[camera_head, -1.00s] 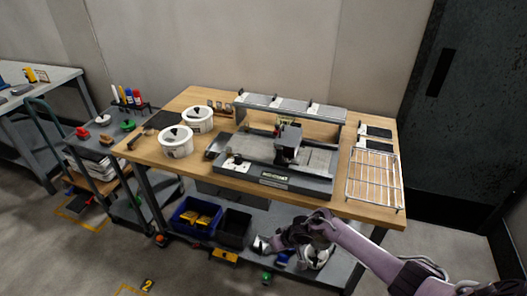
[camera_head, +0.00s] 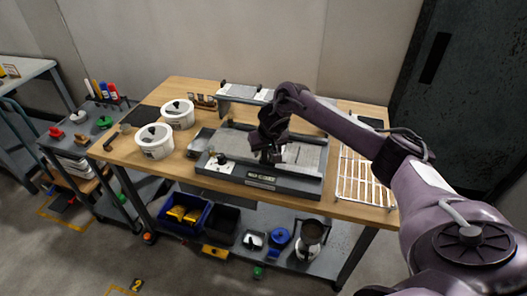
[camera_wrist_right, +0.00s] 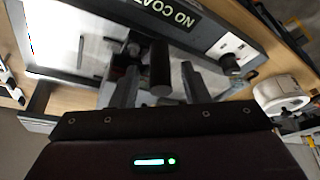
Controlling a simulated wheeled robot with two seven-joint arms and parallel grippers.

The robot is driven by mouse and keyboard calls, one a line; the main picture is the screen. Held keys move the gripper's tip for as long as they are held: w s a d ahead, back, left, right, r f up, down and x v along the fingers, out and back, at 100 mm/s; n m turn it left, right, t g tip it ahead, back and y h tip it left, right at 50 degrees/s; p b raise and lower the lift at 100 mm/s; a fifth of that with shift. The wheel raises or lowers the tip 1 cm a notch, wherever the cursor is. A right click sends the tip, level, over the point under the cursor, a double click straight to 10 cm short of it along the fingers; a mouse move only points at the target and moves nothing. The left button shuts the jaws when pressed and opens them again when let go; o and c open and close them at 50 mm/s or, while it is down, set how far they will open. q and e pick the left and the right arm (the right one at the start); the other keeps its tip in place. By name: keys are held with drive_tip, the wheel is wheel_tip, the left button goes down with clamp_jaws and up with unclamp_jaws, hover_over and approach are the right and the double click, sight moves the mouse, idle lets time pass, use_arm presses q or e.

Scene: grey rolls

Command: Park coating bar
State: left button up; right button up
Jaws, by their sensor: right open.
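The coating unit is a grey tray-like bed (camera_head: 312,184) on the wooden table, with a labelled front edge; its label and pale plate also show in the right wrist view (camera_wrist_right: 180,17). My right gripper (camera_head: 268,157) is over the middle of the bed, pointing down. In the right wrist view its two dark fingers (camera_wrist_right: 160,76) stand apart, with a dark cylindrical piece (camera_wrist_right: 160,62) between them, looking like a handle of the bar carriage. I cannot tell whether they touch it. My arm hides most of the carriage in the head view. My left gripper is not in view.
A wire rack (camera_head: 346,178) lies at the table's right end. Two white lidded pots (camera_head: 156,148) stand left of the bed. A raised shelf (camera_head: 243,93) runs behind it, partly hidden by my arm. Bins (camera_head: 190,213) sit on the lower shelf.

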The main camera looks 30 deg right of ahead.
drive_tip(key=shift+x, duration=0.9)
drive_tip(key=shift+a, duration=0.1)
clamp_jaws()
